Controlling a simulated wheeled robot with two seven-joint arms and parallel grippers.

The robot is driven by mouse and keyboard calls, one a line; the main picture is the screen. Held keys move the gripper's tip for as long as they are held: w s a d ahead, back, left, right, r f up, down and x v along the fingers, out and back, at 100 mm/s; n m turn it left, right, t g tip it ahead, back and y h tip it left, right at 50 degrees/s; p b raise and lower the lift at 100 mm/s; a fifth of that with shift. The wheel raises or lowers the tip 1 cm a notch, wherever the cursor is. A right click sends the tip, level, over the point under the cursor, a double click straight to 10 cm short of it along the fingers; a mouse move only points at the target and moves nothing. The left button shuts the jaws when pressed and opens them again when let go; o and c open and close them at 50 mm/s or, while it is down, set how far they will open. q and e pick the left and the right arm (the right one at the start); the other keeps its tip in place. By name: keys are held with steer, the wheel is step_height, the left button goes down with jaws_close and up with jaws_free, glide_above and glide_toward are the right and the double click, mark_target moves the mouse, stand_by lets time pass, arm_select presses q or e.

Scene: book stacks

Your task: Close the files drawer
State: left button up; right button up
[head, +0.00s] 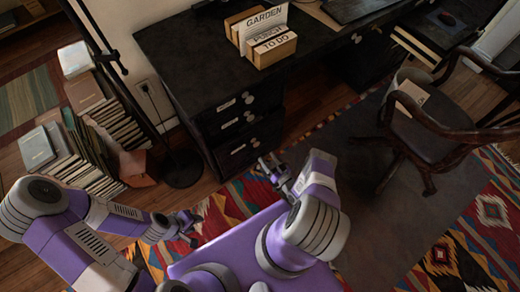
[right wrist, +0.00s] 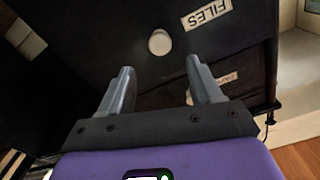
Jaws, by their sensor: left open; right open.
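The files drawer (right wrist: 235,45) fills the upper part of the right wrist view, with a white "FILES" label and a round pale knob. In the head view a stack of dark drawers (head: 245,130) with labels and knobs stands under the desk's left end. The labels there are too small to read, and I cannot tell how far any drawer sticks out. My right gripper (head: 271,169) is open and empty in front of the lower drawers; its fingers (right wrist: 160,88) point toward the files front, apart from the knob. My left gripper (head: 190,228) is low, left of my base, away from the drawers.
The black desk (head: 185,60) holds a wooden label box (head: 262,38). Book stacks (head: 100,115) and a round black lamp base (head: 181,168) stand left of the drawers. A wooden chair (head: 435,125) stands right. A dark mat (head: 360,220) and patterned rug lie between.

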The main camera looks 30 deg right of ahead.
mark_target(257, 145)
steer(key=w, duration=0.2)
steer(key=w+b, duration=0.1)
steer(key=w, duration=0.4)
steer(key=shift+w+a+b, duration=0.15)
steer(key=shift+a+b, duration=0.15)
steer(key=shift+b, duration=0.05)
jaws_close()
